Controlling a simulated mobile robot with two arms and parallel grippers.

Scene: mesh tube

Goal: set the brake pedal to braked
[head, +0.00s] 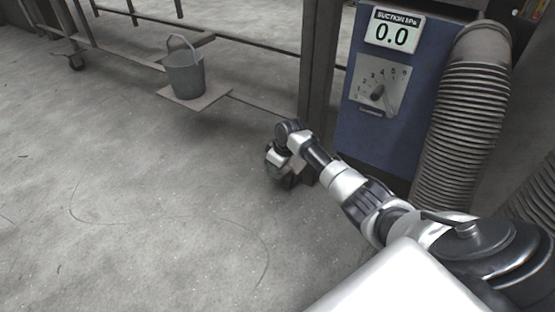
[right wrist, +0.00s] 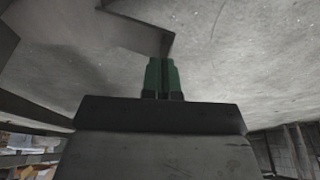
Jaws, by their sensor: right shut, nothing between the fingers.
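My right arm reaches down and away in the head view, and its gripper (head: 279,162) is low beside the foot of a dark upright post. The right wrist view shows its two green fingers (right wrist: 162,77) pressed together with nothing between them. I cannot make out the brake pedal for sure. A dark angular piece (right wrist: 140,32) lies just beyond the fingertips in the right wrist view, with a visible gap. I cannot tell whether it is the pedal or part of the frame. My left gripper is out of view.
A blue suction unit (head: 352,147) with a display reading 0.0 and a dial stands right of the post (head: 317,70). A ribbed hose (head: 462,125) runs down its right side. A grey bucket (head: 185,72) stands on a flat plate (head: 215,95). The floor at left is clear.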

